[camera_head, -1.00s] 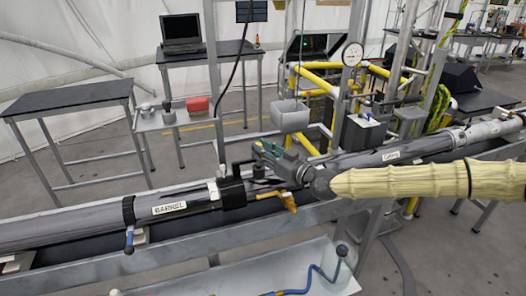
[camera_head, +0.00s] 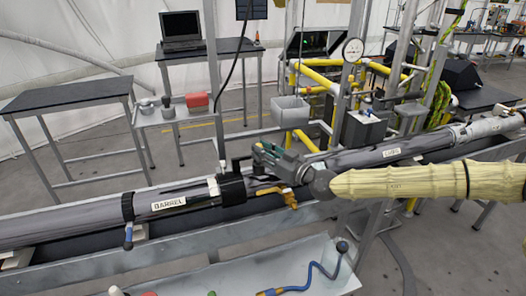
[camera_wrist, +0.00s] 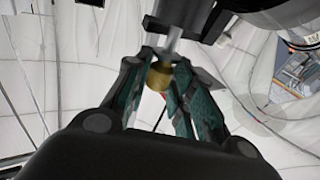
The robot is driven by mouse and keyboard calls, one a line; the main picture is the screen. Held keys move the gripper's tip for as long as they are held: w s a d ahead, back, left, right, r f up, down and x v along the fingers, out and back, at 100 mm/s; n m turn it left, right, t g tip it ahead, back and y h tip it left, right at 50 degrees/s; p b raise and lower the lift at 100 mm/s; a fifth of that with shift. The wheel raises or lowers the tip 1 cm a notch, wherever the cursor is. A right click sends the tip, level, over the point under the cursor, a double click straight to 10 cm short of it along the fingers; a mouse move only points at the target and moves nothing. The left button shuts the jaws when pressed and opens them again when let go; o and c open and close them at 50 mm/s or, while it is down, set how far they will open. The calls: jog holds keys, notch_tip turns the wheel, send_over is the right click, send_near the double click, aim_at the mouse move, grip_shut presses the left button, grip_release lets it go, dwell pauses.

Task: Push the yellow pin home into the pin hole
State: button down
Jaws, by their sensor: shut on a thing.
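My gripper (camera_head: 262,160) is over the barrel line, just right of the black collar (camera_head: 232,188). In the wrist view its green-padded fingers (camera_wrist: 165,82) are closed around a yellow-brown piece (camera_wrist: 159,76), which looks like the yellow pin's head. A grey shaft (camera_wrist: 175,42) runs from beyond it towards the dark body at the top of that view. The pin is too small to make out in the head view. The pin hole is not discernible, so I cannot tell how deep the pin sits. The tube labelled BARREL (camera_head: 60,226) lies left of the collar.
A brass-coloured lever fitting (camera_head: 285,195) hangs just below my gripper. A tube labelled CABLE or similar (camera_head: 385,155) continues right. A tray with a blue hose (camera_head: 315,275) is in front.

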jog(key=shift+f+b, duration=0.65)
jog(key=shift+f, duration=0.6)
jog(key=c, duration=1.1)
grip_release()
jog(key=shift+s, duration=0.1)
jog(key=shift+c, duration=0.2)
jog(key=shift+f, duration=0.1)
jog(key=shift+s+d+f, duration=0.1)
jog(key=shift+s+d, duration=0.25)
jog(key=shift+d, duration=0.2)
jog(key=v, duration=1)
jog(key=shift+s+d, duration=0.25)
jog(key=shift+s, duration=0.05)
jog(key=shift+a, duration=0.1)
